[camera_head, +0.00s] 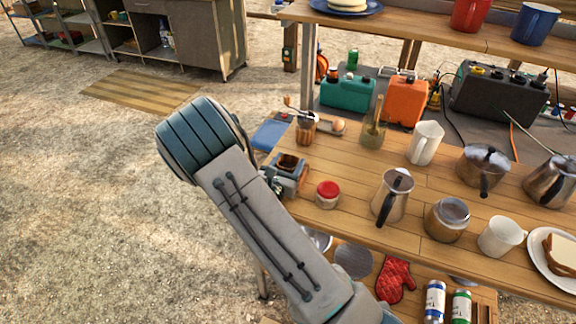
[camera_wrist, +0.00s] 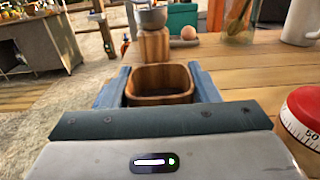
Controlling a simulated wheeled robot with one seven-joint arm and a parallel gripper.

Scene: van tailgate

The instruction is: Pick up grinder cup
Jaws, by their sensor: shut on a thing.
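The grinder cup (camera_wrist: 160,98), a small square wooden cup with a dark inside, sits upright between the two blue fingers of my gripper (camera_wrist: 158,88) in the wrist view. The fingers touch it on its left and right sides. In the head view the cup (camera_head: 289,160) shows at the left end of the table, in my gripper (camera_head: 287,175). Its underside is hidden, so I cannot tell whether it touches the table. The grinder (camera_head: 305,128), wooden with a metal top, stands just behind; it also shows in the wrist view (camera_wrist: 153,44).
An egg (camera_head: 338,126) and a glass jar with utensils (camera_head: 373,132) are behind. The table's left edge is near.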

